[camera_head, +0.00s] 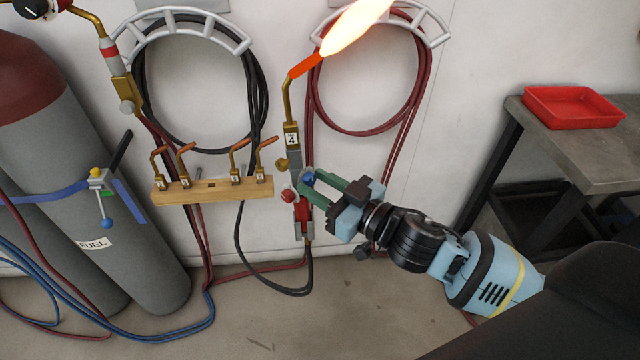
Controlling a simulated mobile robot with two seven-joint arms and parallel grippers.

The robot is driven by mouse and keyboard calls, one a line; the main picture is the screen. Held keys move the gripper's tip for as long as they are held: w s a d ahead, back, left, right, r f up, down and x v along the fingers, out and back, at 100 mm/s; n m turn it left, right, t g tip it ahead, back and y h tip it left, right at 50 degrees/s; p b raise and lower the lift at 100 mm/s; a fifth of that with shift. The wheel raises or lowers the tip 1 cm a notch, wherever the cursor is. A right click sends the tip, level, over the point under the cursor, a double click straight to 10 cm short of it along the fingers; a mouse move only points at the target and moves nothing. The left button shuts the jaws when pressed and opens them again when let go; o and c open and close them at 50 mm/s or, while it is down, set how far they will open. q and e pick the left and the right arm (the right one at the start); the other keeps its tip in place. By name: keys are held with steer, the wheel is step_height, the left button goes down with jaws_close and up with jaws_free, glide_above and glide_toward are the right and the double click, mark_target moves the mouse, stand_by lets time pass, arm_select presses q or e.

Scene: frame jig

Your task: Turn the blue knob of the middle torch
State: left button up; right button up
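A lit torch with a label reading 4 (291,139) hangs upright on the wall near the picture's middle. A large bright flame (352,27) comes from its orange-red tip (305,65). Low on its body are a blue knob (308,176) on the right side and a red knob (288,195) on the left. My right gripper (310,181) reaches in from the right, its green fingers apart with the tips at the blue knob, one on each side. Whether they press on the knob cannot be told. My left gripper is out of view.
Another torch (122,88) hangs at upper left. A wooden rack (211,191) with several copper tips is left of the lit torch. Grey cylinders (75,170) stand at left; hoses hang on wall hooks. A table (590,155) with a red tray (572,107) stands right.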

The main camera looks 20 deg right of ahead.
steer(key=c, duration=0.7)
steer(key=shift+o, duration=0.2)
steer(key=shift+r+n+p, duration=0.25)
steer(key=shift+n+p, duration=0.8)
steer(key=shift+n, duration=0.35)
steer(key=n+p, duration=0.1)
steer(key=n, duration=0.1)
steer(key=shift+d+n+p, duration=0.1)
steer(key=shift+n+p, duration=0.2)
steer(key=shift+p, duration=0.05)
steer(key=n+p, duration=0.1)
steer(key=n, duration=0.2)
steer(key=shift+w+g+y+p, duration=0.1)
steer(key=shift+g+y+p, duration=0.2)
steer(key=shift+g, duration=0.1)
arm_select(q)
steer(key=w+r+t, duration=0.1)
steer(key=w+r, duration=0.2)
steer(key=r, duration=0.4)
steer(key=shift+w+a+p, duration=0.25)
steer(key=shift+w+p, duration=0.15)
arm_select(e)
steer(key=shift+f+n, duration=0.15)
steer(key=shift+n, duration=0.85)
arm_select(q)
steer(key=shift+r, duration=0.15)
arm_select(e)
steer(key=o, duration=1)
